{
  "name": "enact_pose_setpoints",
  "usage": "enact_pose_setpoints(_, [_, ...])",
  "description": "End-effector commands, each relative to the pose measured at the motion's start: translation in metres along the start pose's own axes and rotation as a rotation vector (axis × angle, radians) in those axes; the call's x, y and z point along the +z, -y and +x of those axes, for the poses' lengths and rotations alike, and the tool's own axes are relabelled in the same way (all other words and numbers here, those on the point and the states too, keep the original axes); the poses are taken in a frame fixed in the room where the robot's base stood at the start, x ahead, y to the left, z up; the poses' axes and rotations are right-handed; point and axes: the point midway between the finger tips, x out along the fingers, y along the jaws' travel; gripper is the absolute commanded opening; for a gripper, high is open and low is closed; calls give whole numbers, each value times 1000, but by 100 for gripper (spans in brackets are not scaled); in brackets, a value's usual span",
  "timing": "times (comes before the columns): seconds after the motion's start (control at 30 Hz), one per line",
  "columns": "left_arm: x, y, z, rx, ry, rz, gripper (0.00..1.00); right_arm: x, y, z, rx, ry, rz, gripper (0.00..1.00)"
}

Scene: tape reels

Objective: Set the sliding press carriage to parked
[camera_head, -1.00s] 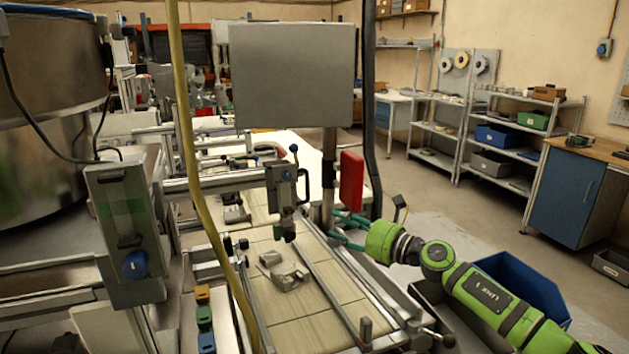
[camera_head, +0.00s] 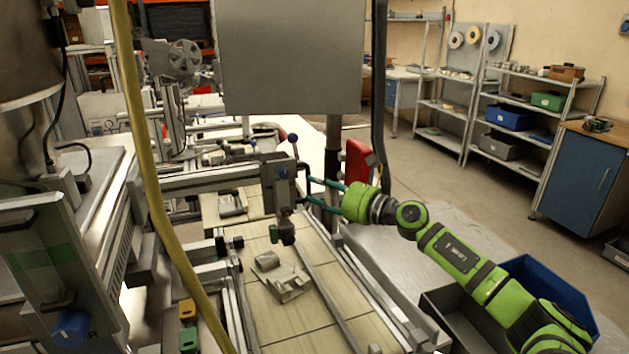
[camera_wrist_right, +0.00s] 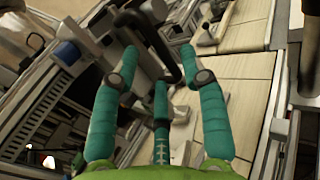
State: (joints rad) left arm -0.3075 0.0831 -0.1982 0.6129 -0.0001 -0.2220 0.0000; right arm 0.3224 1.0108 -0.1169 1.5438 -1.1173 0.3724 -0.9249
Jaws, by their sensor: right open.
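The press carriage (camera_head: 282,186) is a grey block with a blue-ball lever on top, riding on a horizontal rail (camera_head: 210,180) above the wooden-plated bed. Its black bar handle (camera_head: 303,176) is on the right side. My right gripper (camera_head: 311,190) is at the handle, coming from the right, with its teal fingers open. In the right wrist view the handle (camera_wrist_right: 157,42) runs between the spread fingers of the right gripper (camera_wrist_right: 158,68). Whether a finger touches it, I cannot tell. My left gripper is in neither view.
A metal bracket (camera_head: 282,278) lies on the bed below the carriage. A yellow hose (camera_head: 150,190) hangs in front at the left. A grey panel (camera_head: 288,55) and a red box (camera_head: 358,160) stand behind. A blue bin (camera_head: 545,285) is at the lower right.

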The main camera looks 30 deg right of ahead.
Motion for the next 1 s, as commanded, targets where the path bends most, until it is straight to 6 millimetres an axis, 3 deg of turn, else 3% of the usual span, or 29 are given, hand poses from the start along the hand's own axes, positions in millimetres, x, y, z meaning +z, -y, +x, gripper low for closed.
enact_pose_setpoints(0.2, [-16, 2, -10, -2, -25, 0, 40, 1, 0, 17, -1, 0, 2, 44])
enact_pose_setpoints(0.53, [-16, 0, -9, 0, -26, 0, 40, -1, 0, 20, 0, -2, 0, 44])
enact_pose_setpoints(0.63, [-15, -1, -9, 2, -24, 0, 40, -1, 0, 20, 0, -1, 0, 4])
enact_pose_setpoints(0.67, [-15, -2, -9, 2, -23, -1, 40, -1, 0, 20, 0, -1, 0, 0])
enact_pose_setpoints(1.0, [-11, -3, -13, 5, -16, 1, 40, 0, -4, 22, 1, -1, 1, 0])
